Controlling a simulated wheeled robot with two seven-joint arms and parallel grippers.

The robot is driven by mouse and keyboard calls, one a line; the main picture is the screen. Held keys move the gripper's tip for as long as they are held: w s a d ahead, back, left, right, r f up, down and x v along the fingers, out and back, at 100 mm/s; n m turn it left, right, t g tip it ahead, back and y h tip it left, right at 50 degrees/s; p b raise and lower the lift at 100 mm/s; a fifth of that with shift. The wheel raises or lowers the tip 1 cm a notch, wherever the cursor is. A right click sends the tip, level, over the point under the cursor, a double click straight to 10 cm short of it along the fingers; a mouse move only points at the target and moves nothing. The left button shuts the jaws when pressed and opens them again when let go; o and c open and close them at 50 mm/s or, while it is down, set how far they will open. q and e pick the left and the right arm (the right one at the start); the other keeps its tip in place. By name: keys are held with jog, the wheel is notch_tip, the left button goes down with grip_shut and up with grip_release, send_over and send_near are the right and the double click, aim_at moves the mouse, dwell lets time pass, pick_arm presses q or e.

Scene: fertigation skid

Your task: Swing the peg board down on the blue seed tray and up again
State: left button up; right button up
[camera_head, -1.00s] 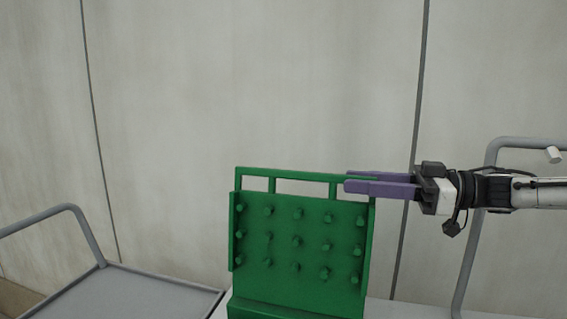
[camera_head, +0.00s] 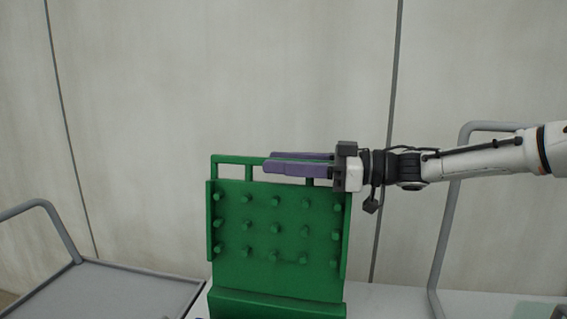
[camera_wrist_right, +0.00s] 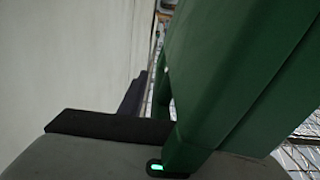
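The green peg board (camera_head: 276,265) stands upright in the head view, its rows of pegs facing me. A handle bar (camera_head: 235,159) runs along its top. My right gripper (camera_head: 268,163) reaches in from the right with its purple fingers lying along this bar. One finger is in front of the bar and one behind, with a strip of green between them, so it looks open around the bar. In the right wrist view the board (camera_wrist_right: 235,70) fills the right side, close to the gripper.
A grey cart (camera_head: 130,285) with a tubular handle stands at the left. A pale bench top (camera_head: 390,302) extends right of the board, with another grey tube frame (camera_head: 447,235) there. A plain panelled wall (camera_head: 220,80) is behind.

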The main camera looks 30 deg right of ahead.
pick_arm(q)
jog(key=shift+w, duration=0.1)
pick_arm(e)
grip_shut()
pick_arm(q)
jog(key=shift+w+r, duration=0.15)
